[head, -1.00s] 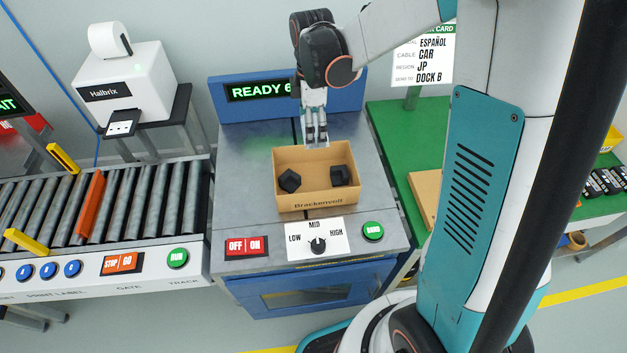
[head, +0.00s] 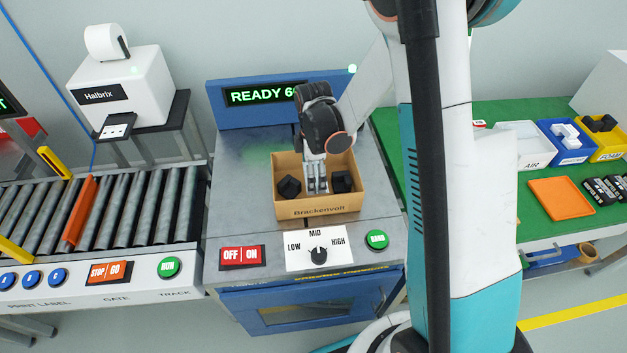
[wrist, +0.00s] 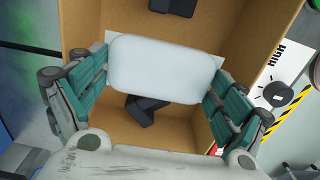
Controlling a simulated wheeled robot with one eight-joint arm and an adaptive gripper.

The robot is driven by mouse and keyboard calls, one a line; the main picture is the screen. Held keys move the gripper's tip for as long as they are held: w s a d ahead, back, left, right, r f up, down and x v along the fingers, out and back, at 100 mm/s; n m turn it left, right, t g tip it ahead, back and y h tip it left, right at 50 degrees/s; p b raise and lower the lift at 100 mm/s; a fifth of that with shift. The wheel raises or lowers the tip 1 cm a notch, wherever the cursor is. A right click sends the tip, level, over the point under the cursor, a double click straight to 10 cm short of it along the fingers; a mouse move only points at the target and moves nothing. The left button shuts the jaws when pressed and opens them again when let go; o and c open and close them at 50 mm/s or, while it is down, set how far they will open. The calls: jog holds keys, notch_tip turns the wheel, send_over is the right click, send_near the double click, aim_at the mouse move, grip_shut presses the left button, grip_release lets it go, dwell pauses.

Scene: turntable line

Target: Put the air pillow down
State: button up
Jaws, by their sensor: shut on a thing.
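The air pillow (wrist: 163,70) is a pale, rounded white pad held between the two fingers of my gripper (wrist: 160,85) in the wrist view. In the head view my gripper (head: 317,188) points down into the open cardboard box (head: 318,210), between two black pieces. The pillow can hardly be made out there. One black piece (head: 289,187) lies on the left in the box and another black piece (head: 342,181) on the right. In the wrist view the box floor (wrist: 178,128) shows below the pillow. I cannot tell whether the pillow touches the floor.
The box stands on a grey machine top with a READY display (head: 262,95) behind and a dial panel (head: 318,249) in front. A roller conveyor (head: 130,210) is at left. A green table at right holds the white AIR bin (head: 522,140), blue bin (head: 567,141) and orange tray (head: 560,199).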

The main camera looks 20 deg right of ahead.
jog(key=shift+f+b, duration=0.35)
jog(key=shift+f, duration=1.1)
jog(key=shift+f+b, duration=0.45)
jog(key=shift+b, duration=0.05)
jog(key=shift+f, duration=0.15)
jog(key=o, duration=0.5)
jog(key=shift+c, duration=0.2)
